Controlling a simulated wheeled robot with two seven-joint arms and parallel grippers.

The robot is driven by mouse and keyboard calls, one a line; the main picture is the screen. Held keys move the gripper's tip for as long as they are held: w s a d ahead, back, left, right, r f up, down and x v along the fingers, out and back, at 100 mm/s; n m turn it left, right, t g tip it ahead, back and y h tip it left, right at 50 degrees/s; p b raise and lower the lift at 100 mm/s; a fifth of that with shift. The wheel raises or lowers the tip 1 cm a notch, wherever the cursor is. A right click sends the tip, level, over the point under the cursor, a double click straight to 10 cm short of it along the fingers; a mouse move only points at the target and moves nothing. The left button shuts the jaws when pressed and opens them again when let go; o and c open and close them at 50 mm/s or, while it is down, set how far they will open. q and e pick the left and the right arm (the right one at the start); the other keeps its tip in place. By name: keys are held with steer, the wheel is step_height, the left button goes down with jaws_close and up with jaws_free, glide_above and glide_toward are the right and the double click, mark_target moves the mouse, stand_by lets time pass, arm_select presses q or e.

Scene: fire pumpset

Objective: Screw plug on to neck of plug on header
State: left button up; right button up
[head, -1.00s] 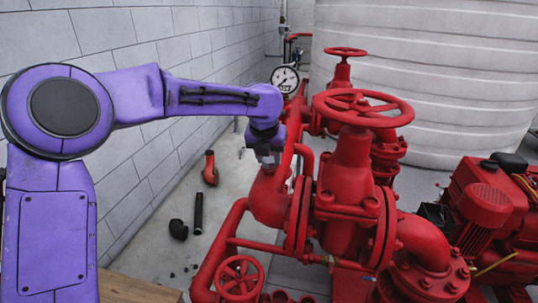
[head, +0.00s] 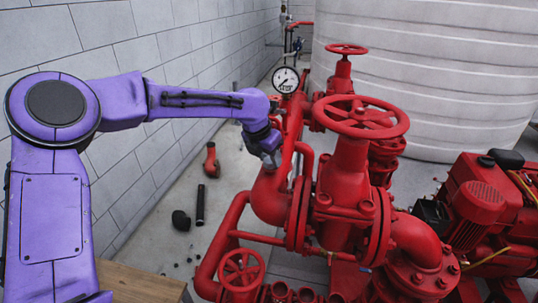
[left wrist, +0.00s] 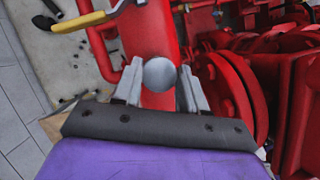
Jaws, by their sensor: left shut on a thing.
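The plug (left wrist: 159,74) shows in the left wrist view as a round grey disc between my fingertips. My left gripper (left wrist: 158,88) is shut on it, one finger at each side. The red header pipe (left wrist: 134,38) lies behind the plug in that view. The plug is hidden there. The neck is hidden, so I cannot tell whether the plug touches it. My right gripper is in neither view.
A large red handwheel (head: 360,117) and a pressure gauge (head: 285,80) stand close to my left gripper. A red engine (head: 478,198) is at the right. A black elbow (head: 181,220) and a black pipe (head: 200,204) lie on the floor by the block wall.

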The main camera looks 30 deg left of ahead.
arm_select(q)
steer(key=m+p, duration=0.1)
steer(key=m+h+p, duration=0.1)
steer(key=m+p, duration=0.1)
steer(key=shift+r+p, duration=0.3)
steer(key=shift+d+f+m+g+h+b, duration=0.1)
steer(key=shift+f+m+g+h+b, duration=0.2)
steer(key=shift+f+m, duration=0.1)
steer(key=shift+r+m, duration=0.1)
steer(key=shift+m, duration=0.2)
